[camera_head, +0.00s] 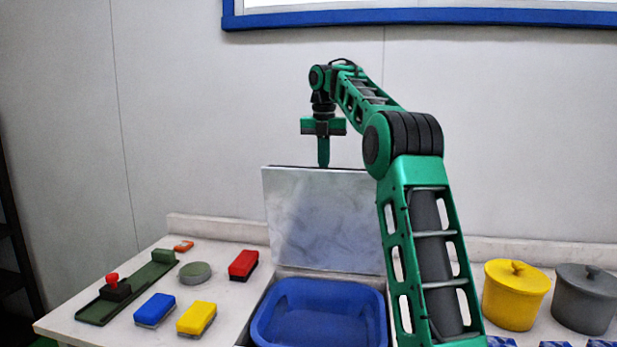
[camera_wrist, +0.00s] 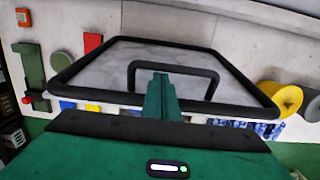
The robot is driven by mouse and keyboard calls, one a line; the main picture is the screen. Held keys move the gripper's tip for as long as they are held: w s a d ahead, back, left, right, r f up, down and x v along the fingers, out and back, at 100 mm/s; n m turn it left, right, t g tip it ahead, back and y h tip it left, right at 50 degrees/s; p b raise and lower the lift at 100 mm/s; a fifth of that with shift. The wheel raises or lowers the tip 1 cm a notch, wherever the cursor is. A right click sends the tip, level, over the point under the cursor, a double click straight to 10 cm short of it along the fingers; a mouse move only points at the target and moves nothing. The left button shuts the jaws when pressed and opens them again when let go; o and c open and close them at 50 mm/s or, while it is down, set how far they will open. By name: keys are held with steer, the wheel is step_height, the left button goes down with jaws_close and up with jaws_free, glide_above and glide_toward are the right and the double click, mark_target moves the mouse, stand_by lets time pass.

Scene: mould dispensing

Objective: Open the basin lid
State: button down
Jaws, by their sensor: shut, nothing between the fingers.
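The basin lid (camera_head: 318,222) is a grey marbled panel that stands raised at the back of the basin, near upright. In the wrist view the lid (camera_wrist: 110,68) shows a black rim and a black loop handle (camera_wrist: 172,66). The blue basin (camera_head: 318,312) lies open in front of it in the head view. My gripper (camera_head: 323,163) is above and behind the lid's top edge, fingers pointing down. In the wrist view my gripper (camera_wrist: 160,84) is shut and empty, its tips beside the handle. Whether they touch it I cannot tell.
Left of the basin are a red block (camera_head: 243,264), a blue block (camera_head: 155,309), a yellow block (camera_head: 196,318), a round grey-green disc (camera_head: 195,272) and a green rail tool (camera_head: 128,290). A yellow pot (camera_head: 514,297) and a grey pot (camera_head: 584,299) stand at right.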

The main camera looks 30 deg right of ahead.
steer(key=shift+w+d+r, duration=0.15)
steer(key=shift+w+d, duration=0.8)
steer(key=shift+w, duration=0.3)
